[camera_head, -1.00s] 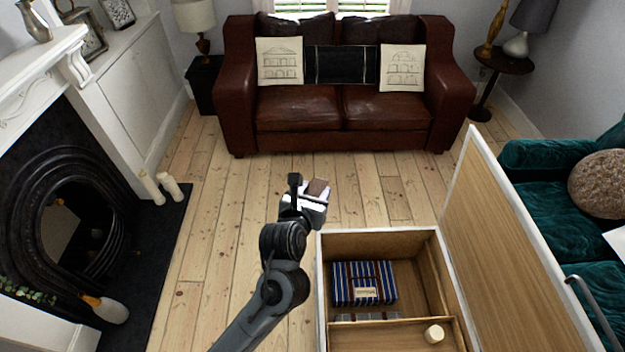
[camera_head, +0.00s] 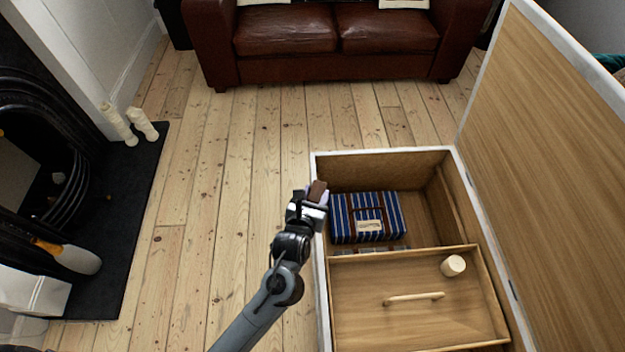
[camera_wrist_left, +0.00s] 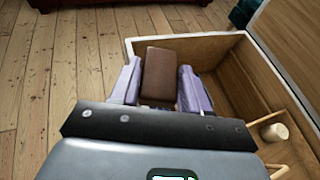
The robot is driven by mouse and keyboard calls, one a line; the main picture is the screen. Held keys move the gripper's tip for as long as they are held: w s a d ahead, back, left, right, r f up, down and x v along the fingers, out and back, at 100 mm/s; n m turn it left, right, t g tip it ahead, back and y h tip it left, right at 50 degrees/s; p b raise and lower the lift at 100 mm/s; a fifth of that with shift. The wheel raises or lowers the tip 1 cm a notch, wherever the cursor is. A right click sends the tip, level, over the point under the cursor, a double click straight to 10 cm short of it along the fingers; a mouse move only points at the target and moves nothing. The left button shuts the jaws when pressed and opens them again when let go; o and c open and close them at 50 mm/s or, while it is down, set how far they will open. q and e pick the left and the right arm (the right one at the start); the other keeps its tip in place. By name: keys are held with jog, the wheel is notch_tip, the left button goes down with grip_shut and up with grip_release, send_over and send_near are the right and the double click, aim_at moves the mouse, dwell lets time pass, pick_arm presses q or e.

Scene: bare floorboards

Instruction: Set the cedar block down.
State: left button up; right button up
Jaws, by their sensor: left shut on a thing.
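The cedar block (camera_head: 318,191) is a small brown block. My left gripper (camera_head: 309,197) is shut on it, at the left rim of an open wooden chest (camera_head: 318,250) in the head view. In the left wrist view the block (camera_wrist_left: 159,74) sits between the two pale fingers of the left gripper (camera_wrist_left: 158,88). Beyond it the chest's rim and inside show. I cannot tell how high the block is above the rim. My right gripper is not in view.
The chest holds a blue striped box (camera_head: 366,216) and a wooden tray (camera_head: 385,325) with a handle and a pale cylinder (camera_head: 453,265). Its lid (camera_head: 560,130) stands open at the right. Bare floorboards (camera_head: 220,170) lie left. A brown sofa (camera_head: 335,40) stands behind.

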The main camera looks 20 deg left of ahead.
pick_arm(q)
jog(key=b, duration=0.7)
send_over(317, 238)
notch_tip(317, 238, down, 13)
jog(key=shift+w+a+f+b, duration=0.1)
jog(key=shift+w+f+b, duration=0.05)
jog(key=shift+f+b, duration=2.9)
jog(key=shift+f+p, duration=0.3)
jog(key=shift+f+b, duration=0.45)
jog(key=shift+f, duration=0.15)
jog(key=o, duration=1.1)
jog(key=shift+r, duration=0.1)
